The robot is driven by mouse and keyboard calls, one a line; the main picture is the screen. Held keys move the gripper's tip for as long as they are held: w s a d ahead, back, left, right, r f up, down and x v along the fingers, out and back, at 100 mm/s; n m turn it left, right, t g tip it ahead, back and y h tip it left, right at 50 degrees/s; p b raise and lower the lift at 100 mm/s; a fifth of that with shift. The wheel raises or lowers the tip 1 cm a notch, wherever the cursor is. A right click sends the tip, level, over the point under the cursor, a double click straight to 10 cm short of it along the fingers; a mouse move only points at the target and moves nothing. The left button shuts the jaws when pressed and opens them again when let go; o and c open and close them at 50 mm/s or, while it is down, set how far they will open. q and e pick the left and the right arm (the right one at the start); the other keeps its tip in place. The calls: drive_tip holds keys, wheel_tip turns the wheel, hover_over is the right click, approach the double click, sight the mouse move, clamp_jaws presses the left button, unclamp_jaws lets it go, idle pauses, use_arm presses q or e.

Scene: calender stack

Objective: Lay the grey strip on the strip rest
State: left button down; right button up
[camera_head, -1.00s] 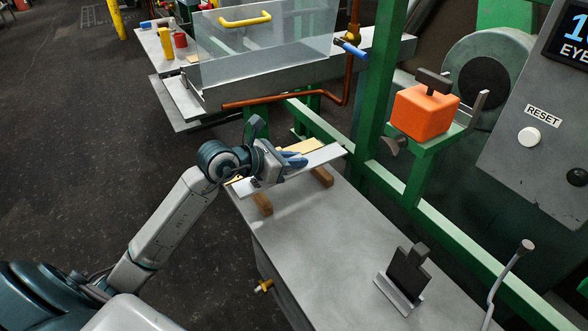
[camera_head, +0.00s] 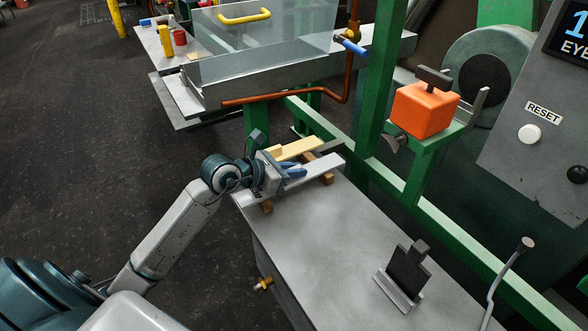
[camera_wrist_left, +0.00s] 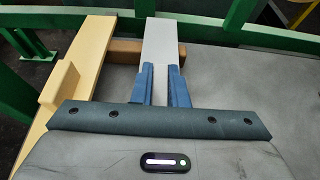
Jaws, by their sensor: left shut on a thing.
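The grey strip (camera_head: 322,168) is a long, flat, pale bar. It also shows in the wrist view (camera_wrist_left: 161,40). My left gripper (camera_head: 298,170) is shut on it, its blue fingers (camera_wrist_left: 160,88) on either side of it. The strip rest is two wooden blocks on the grey table: one nearer the left end (camera_head: 266,207), one nearer the right end (camera_head: 327,179). The strip lies across above both blocks. I cannot tell whether it touches them. In the wrist view one block (camera_wrist_left: 124,52) passes under the strip. My right gripper is not in view.
A pale yellow stepped board (camera_head: 295,149) lies beside the strip, on its far side. The grey table (camera_head: 320,240) is clear up to a dark plate on a stand (camera_head: 408,270). A green frame post (camera_head: 375,110) and rail stand behind, with an orange block (camera_head: 424,110) on a bracket.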

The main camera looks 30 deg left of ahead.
use_arm(q)
drive_tip(key=shift+f, duration=0.2)
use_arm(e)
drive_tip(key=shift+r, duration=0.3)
use_arm(q)
drive_tip(key=c, duration=1.4)
unclamp_jaws()
drive_tip(key=shift+c, duration=0.2)
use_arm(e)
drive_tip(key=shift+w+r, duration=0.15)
